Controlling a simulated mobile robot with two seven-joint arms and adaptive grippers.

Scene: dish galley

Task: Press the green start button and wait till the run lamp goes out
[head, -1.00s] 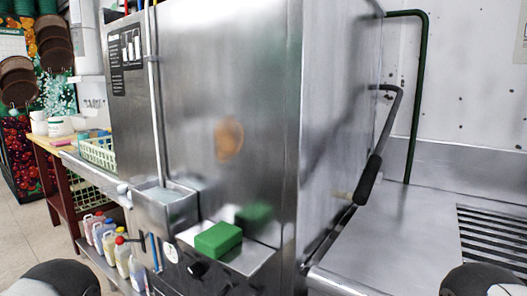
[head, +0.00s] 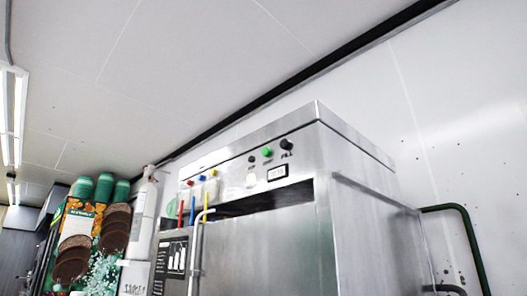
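The green start button (head: 267,152) sits on the upper front panel of the steel dish machine (head: 330,165) in the head view. A black knob (head: 287,145) is to its right, above a label that reads FILL. A smaller dark knob or button (head: 251,159) is to its left. A pale round spot (head: 251,181) lies below the left one. It may be the run lamp, but I cannot tell whether it is lit. A small dark-framed display (head: 277,173) is beside it. Neither gripper shows in this view.
A vertical pipe or handle (head: 197,250) runs up the machine's front left. Red, blue and yellow-topped items (head: 200,190) stand near its upper left. A dark green pipe (head: 465,225) bends down at right. The space above the machine is clear.

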